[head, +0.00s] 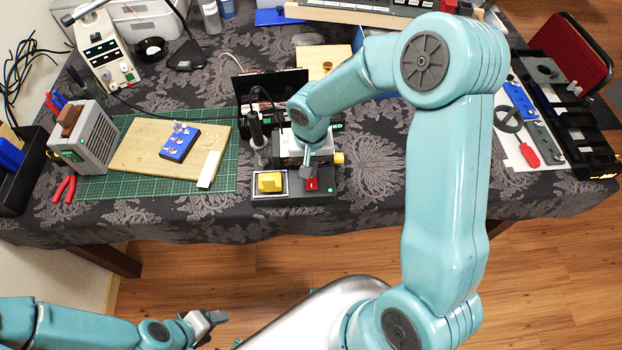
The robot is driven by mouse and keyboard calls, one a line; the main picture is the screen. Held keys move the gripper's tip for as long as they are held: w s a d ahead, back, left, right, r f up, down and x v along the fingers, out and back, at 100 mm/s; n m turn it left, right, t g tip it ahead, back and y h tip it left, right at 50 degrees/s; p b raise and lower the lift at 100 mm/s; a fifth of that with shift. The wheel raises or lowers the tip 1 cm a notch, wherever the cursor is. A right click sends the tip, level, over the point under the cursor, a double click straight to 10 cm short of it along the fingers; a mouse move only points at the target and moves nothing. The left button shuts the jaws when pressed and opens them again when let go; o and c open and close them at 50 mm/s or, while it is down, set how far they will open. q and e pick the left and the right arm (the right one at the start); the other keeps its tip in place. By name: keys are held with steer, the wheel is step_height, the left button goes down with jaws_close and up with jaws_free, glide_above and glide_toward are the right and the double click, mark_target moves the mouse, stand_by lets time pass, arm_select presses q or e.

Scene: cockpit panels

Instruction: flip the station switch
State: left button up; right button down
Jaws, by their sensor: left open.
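The soldering station (322,195) is a dark box near the front edge of the table. A red switch (311,184) sits on its front part, beside a small green light. My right gripper (307,172) points down just above and behind the red switch and partly hides the station. I cannot tell whether it touches the switch, which way the switch is tipped, or whether its fingers are apart. My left gripper (214,320) is open and empty, low in front of the table and away from the station.
A yellow sponge (270,182) sits in a tray left of the switch, with an iron holder (257,140) behind it. A green mat (220,184) with a wooden board (140,157) lies left. A red screwdriver (528,154) lies right.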

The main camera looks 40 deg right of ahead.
steer(key=shift+f+b, duration=0.65)
steer(key=shift+f, duration=0.05)
steer(key=shift+r, duration=0.15)
steer(key=shift+r+p, duration=2.2)
steer(key=shift+r, duration=1.25)
steer(key=shift+f, duration=0.1)
steer(key=shift+s, duration=0.1)
